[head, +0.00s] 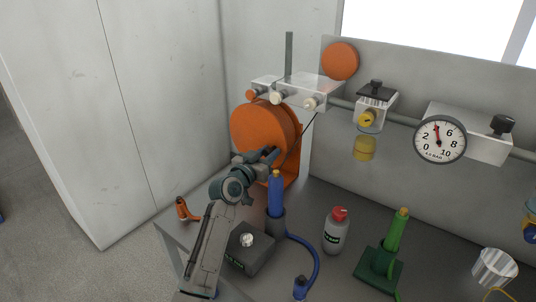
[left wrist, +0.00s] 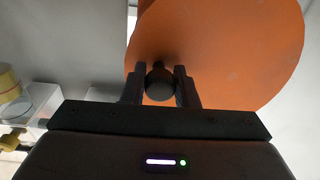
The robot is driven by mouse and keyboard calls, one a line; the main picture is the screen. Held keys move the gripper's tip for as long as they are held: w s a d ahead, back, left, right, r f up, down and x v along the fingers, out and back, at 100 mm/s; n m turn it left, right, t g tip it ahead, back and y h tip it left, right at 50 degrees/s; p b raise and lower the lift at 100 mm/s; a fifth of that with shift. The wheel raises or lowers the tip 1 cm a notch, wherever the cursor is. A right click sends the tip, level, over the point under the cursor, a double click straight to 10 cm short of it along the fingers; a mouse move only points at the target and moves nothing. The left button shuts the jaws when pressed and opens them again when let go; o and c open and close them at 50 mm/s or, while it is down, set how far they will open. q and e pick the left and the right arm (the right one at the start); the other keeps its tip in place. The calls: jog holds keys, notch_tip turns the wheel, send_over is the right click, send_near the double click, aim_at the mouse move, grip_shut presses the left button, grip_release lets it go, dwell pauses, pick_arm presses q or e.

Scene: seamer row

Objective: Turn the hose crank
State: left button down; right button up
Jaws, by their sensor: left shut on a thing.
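The orange hose reel (head: 262,125) stands at the back of the bench, below the pipe row. Its orange disc also fills much of the left wrist view (left wrist: 235,45). My left gripper (head: 272,157) reaches up to the lower front of the reel. In the left wrist view its two fingers (left wrist: 160,88) are on either side of a dark round crank knob (left wrist: 160,84), shut on it. The knob stands out from the disc's face near its lower left edge. In the head view the knob is hidden by the gripper. My right gripper is not in view.
Close to my left arm are a blue torch-like tool (head: 276,197) in a holder and a dark box (head: 249,254). A red-capped bottle (head: 336,232) and a green tool (head: 396,232) stand to the right. A gauge (head: 440,139) sits on the pipe.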

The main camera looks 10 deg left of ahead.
pick_arm(q)
jog(key=shift+f, duration=0.1)
jog(key=c, duration=1.4)
grip_release()
jog(key=shift+s+a, duration=0.2)
jog(key=shift+s, duration=0.3)
jog(key=b+v, duration=0.1)
jog(key=v, duration=0.8)
jog(key=shift+s+b, duration=0.3)
jog(key=shift+s, duration=0.1)
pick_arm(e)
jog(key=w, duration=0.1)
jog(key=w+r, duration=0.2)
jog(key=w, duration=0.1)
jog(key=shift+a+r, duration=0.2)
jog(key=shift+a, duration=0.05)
pick_arm(q)
jog(key=shift+a, duration=0.15)
jog(key=shift+c, duration=0.5)
